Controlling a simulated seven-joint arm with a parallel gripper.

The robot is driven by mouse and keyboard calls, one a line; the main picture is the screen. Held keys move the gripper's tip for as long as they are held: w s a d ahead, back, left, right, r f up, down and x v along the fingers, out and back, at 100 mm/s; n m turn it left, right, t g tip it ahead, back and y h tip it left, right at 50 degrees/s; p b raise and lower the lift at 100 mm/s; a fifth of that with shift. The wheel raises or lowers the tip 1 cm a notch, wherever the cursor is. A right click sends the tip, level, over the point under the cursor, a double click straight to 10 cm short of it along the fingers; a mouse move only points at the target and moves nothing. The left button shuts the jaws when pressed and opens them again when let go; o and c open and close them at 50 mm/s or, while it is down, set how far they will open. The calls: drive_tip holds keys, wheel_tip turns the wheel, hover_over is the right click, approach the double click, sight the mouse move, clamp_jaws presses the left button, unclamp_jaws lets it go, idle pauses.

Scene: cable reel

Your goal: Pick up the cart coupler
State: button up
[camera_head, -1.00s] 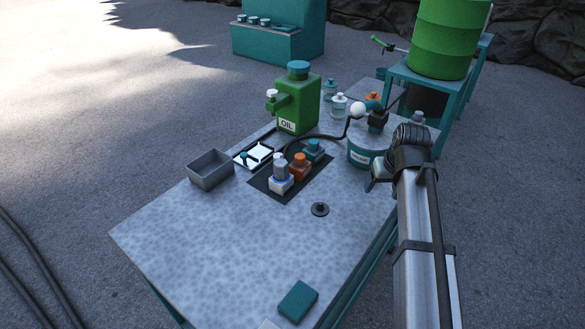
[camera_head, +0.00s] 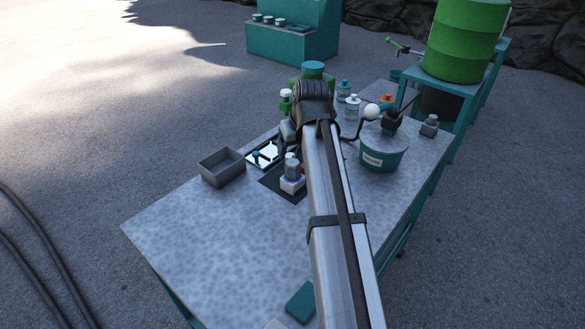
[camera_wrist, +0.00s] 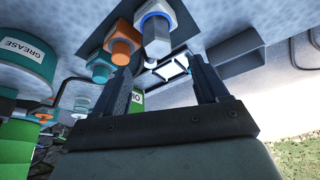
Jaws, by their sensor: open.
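Three couplers stand in a row on a dark mat (camera_head: 270,181). A grey-and-white coupler with a blue ring (camera_head: 292,178) shows in the head view and in the wrist view (camera_wrist: 157,32). An orange coupler (camera_wrist: 123,42) stands beside it, with a teal coupler (camera_wrist: 102,69) past that; my arm mostly hides both in the head view. No label shows which is the cart coupler. My gripper (camera_wrist: 162,68) is open and empty, its two fingers apart. In the head view my arm covers most of it, over the table near the mat.
A grey open bin (camera_head: 222,168) and a white-panelled tray (camera_head: 263,153) lie left of the mat. A green oil can (camera_wrist: 136,100) stands behind, partly hidden in the head view. A grease bucket (camera_head: 383,156) stands right. The table's front left (camera_head: 220,240) is clear.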

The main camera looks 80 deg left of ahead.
sight(293, 163)
drive_tip(key=shift+x, duration=5.1)
drive_tip(key=shift+w+d, duration=0.1)
drive_tip(key=shift+w, duration=0.05)
drive_tip(key=shift+c, duration=0.2)
